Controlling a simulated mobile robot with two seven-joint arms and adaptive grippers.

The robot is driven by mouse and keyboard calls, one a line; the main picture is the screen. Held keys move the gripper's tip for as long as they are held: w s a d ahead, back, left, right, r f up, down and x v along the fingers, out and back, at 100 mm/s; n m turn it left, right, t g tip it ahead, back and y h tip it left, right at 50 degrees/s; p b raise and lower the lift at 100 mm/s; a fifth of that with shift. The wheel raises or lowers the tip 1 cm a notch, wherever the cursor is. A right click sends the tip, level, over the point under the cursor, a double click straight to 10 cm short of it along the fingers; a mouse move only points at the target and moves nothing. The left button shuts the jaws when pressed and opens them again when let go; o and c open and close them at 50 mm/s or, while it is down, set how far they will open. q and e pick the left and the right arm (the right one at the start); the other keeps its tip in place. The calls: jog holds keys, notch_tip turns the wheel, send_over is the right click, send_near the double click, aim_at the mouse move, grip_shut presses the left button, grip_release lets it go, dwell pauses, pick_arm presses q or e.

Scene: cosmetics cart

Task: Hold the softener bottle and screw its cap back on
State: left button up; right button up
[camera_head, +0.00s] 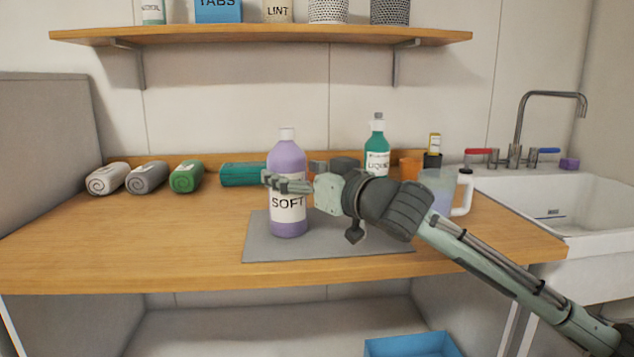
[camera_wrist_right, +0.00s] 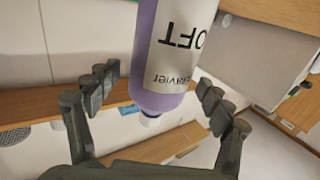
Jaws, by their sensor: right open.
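The softener bottle (camera_head: 286,160), purple with a white label reading SOFT, stands upright on the grey mat (camera_head: 262,247). A white top (camera_head: 287,134), seemingly the cap, sits at its neck; I cannot tell whether it is screwed tight. My right gripper (camera_head: 288,184) reaches in from the right at the bottle's upper body, its fingers overlapping the bottle above the label. In the right wrist view the bottle (camera_wrist_right: 165,50) appears upside down between the spread fingers of the open right gripper (camera_wrist_right: 155,92), with space on both sides. My left gripper is not in view.
A green bottle (camera_head: 377,150), an orange item (camera_head: 409,168) and a clear jug (camera_head: 437,190) stand behind my right arm. Rolled towels (camera_head: 147,177) lie at left. A shelf (camera_head: 260,36) hangs above; a sink (camera_head: 560,205) is at right. The left front counter (camera_head: 130,245) is clear.

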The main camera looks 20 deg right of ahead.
pick_arm(q)
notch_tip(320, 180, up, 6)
jog(key=b, duration=0.2)
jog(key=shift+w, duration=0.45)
pick_arm(e)
jog(key=v, duration=0.9)
jog(key=shift+s, duration=0.4)
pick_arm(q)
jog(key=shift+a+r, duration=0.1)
